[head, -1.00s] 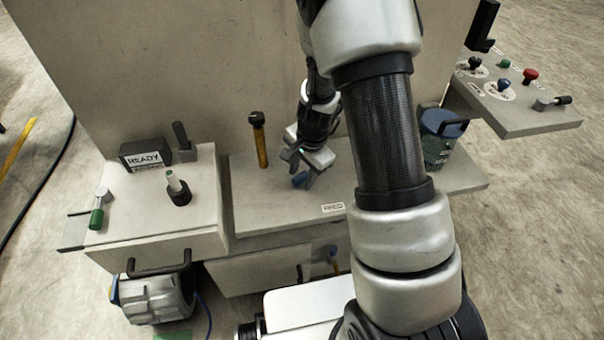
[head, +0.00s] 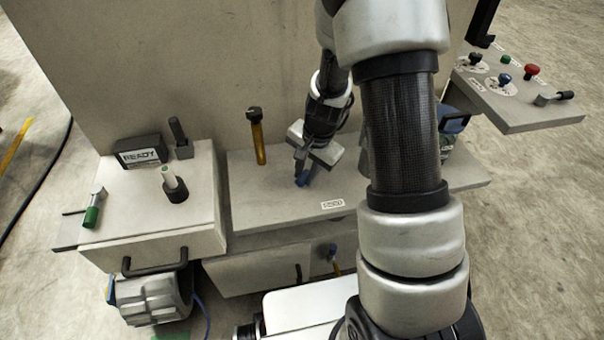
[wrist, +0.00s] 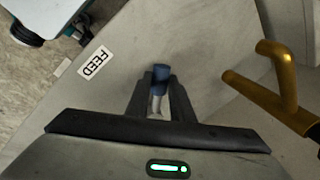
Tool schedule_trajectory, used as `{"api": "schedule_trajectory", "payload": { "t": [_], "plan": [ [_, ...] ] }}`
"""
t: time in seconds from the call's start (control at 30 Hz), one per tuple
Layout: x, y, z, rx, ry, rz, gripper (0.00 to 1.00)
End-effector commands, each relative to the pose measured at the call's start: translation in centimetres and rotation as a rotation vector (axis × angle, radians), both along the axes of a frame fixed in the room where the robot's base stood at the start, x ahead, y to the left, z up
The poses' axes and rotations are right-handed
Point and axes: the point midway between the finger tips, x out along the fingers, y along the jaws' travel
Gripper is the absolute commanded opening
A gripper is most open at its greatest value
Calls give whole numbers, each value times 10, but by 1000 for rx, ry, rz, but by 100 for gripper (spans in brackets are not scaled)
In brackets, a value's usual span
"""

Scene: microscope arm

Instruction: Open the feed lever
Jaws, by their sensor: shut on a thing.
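The feed lever (head: 302,180) is a short metal lever with a blue end, on the grey ledge behind the FEED label (head: 332,204). In the wrist view the blue end of the lever (wrist: 162,69) sticks out past my fingertips, with its pale metal shaft between them. My gripper (head: 303,167) comes down over it from above and behind. In the wrist view my gripper (wrist: 156,95) is shut on the lever's shaft. The lever's base is hidden by the fingers.
An amber upright handle (head: 258,140) stands left of my gripper and is close in the wrist view (wrist: 262,90). A READY box (head: 141,152) and a green-tipped knob (head: 173,185) are on the left block. A control panel (head: 540,115) juts out at right.

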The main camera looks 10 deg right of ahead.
Motion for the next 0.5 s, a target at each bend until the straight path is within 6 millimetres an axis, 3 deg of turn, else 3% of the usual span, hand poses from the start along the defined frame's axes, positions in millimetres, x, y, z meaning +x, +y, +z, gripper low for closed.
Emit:
{"api": "schedule_trajectory", "payload": {
  "t": [0.5],
  "plan": [
    [-18,-33,-1,1,-1,478,0]
  ]
}}
